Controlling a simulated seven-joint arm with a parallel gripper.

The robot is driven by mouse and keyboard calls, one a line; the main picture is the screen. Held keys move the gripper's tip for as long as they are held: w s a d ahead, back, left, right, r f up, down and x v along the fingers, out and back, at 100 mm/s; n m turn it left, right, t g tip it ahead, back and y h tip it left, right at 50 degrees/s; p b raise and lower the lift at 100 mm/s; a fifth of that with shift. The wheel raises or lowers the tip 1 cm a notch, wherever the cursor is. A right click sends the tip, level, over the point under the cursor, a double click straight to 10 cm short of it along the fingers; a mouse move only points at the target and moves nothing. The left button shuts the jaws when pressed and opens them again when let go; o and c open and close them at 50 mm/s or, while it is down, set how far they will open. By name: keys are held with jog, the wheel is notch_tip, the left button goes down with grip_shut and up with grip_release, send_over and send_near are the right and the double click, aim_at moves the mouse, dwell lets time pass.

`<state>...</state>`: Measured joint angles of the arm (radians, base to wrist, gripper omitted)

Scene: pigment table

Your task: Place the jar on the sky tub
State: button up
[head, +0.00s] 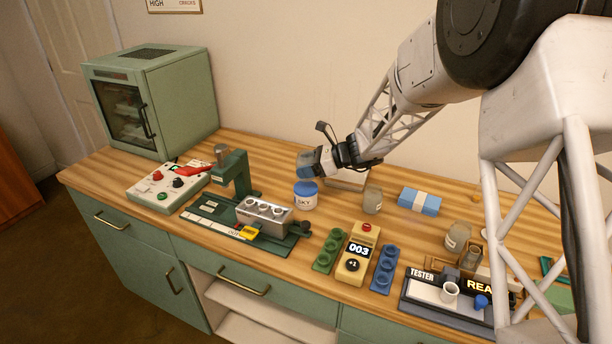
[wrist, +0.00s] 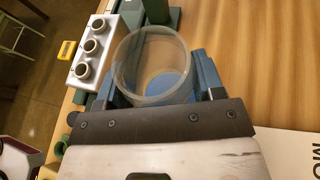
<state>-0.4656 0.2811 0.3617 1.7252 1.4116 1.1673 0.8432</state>
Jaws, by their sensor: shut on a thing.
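The sky tub (head: 305,200) is a small round tub with a "SKY" label and blue on top, standing upright on the wooden table. My gripper (head: 307,163) is just above it, with blue-grey fingers. In the wrist view, my gripper (wrist: 155,92) is shut on a clear round jar (wrist: 138,58), with a finger on each side. Blue shows through the jar at its lower right. In the head view the fingers mostly hide the jar, and I cannot tell whether it touches the tub.
A green press with a metal block (head: 264,212) stands left of the tub. A green cabinet (head: 155,100) is at the back left.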

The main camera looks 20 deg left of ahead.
jog(key=shift+f, duration=0.1)
jog(key=shift+f, duration=1.65)
jog(key=shift+f, duration=0.1)
jog(key=o, duration=1)
jog(key=shift+c, duration=0.2)
jog(key=v, duration=1.2)
